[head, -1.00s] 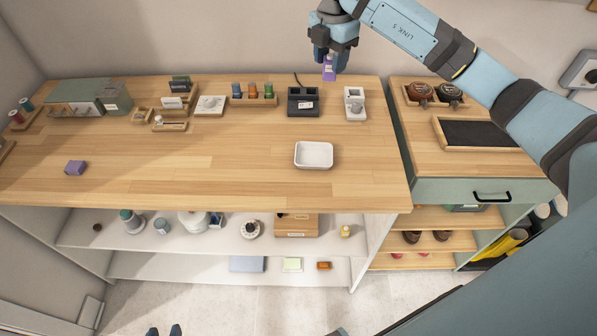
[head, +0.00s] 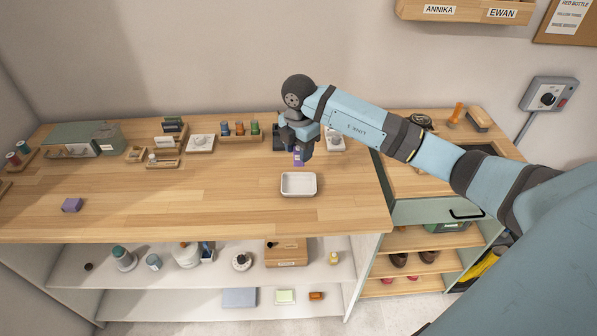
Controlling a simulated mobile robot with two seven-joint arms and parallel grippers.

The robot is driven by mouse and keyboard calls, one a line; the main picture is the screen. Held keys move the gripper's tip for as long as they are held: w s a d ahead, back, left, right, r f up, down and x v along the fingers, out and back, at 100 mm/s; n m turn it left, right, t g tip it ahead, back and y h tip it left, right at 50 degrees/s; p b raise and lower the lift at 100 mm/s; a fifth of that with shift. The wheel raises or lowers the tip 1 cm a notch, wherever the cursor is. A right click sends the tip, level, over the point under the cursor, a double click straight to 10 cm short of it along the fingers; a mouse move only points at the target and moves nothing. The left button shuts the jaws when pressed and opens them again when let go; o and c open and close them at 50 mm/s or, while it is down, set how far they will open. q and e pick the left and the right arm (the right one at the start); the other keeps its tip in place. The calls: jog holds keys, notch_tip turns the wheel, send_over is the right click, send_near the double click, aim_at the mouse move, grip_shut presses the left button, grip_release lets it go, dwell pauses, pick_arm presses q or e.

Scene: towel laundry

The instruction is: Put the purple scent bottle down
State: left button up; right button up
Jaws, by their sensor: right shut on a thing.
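The purple scent bottle (head: 299,157) is in my right gripper (head: 297,148), which is shut on it and points down. The bottle's upper part is hidden between the fingers. The gripper is over the back right part of the wooden counter (head: 200,198), just behind a white tray (head: 298,192). The bottle's lower end shows close behind the tray's back rim; I cannot tell whether it touches the counter. My left gripper is not in view.
A dark device (head: 278,139) and a white device (head: 336,144) stand close behind the gripper, partly hidden. A wooden rack with several small bottles (head: 240,137) stands to the left. A purple block (head: 71,205) lies front left. The middle counter is clear.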

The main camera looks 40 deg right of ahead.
notch_tip(320, 180, down, 9)
jog(key=shift+r+p, duration=0.15)
jog(key=shift+p, duration=0.35)
jog(key=shift+f, duration=0.25)
jog(key=o, duration=0.9)
